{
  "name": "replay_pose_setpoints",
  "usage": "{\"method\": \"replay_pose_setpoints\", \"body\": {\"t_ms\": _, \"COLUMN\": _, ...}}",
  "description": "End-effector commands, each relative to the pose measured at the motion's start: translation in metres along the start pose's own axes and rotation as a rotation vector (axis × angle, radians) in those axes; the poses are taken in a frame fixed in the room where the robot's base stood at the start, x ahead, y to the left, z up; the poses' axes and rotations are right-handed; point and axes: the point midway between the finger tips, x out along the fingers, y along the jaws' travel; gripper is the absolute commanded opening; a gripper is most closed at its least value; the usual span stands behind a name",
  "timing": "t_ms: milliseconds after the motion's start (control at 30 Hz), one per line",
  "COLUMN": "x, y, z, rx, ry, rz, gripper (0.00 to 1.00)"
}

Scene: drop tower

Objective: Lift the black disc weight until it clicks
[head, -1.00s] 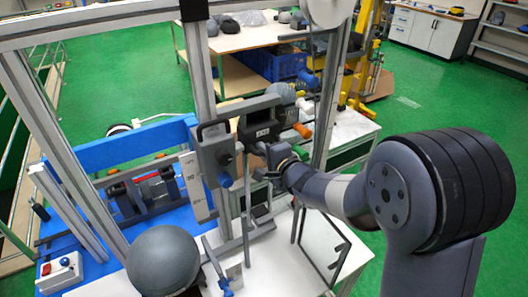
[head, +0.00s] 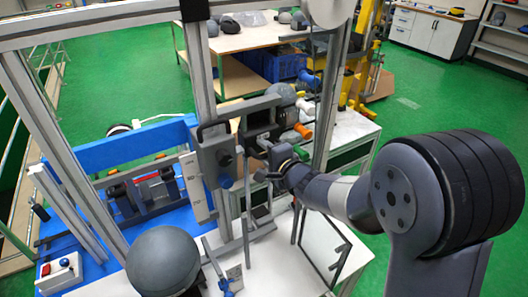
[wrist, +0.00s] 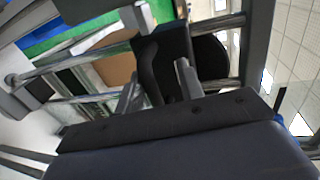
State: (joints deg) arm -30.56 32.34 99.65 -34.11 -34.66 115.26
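A black rounded shape (wrist: 211,57), probably the disc weight, shows in the wrist view, partly hidden behind a black block (wrist: 165,62). I cannot make out the disc for sure in the head view. My gripper (wrist: 160,72) has its two grey fingers apart in the wrist view, with the black block beyond and between them; contact cannot be judged. In the head view my gripper (head: 264,146) is just right of the tower's grey carriage (head: 217,157), below a dark boxy holder (head: 259,117).
A grey dome (head: 163,262) stands at the front left. A blue base (head: 105,218) and a vertical scale (head: 194,187) are beside the carriage. Metal posts (head: 201,75) frame the tower closely. A small control box (head: 62,271) sits at the lower left.

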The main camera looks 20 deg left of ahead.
Motion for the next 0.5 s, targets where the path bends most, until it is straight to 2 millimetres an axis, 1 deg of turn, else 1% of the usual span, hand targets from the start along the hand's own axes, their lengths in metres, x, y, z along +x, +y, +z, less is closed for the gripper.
{"method": "replay_pose_setpoints", "body": {"t_ms": 167, "x": -0.026, "y": -0.001, "z": -0.001, "rx": -0.001, "ry": 0.002, "rz": -0.005, "gripper": 0.33}}
{"method": "replay_pose_setpoints", "body": {"t_ms": 400, "x": -0.069, "y": -0.001, "z": -0.001, "rx": -0.001, "ry": 0.003, "rz": -0.004, "gripper": 0.33}}
{"method": "replay_pose_setpoints", "body": {"t_ms": 500, "x": -0.083, "y": -0.001, "z": -0.001, "rx": 0.0, "ry": 0.002, "rz": -0.003, "gripper": 0.33}}
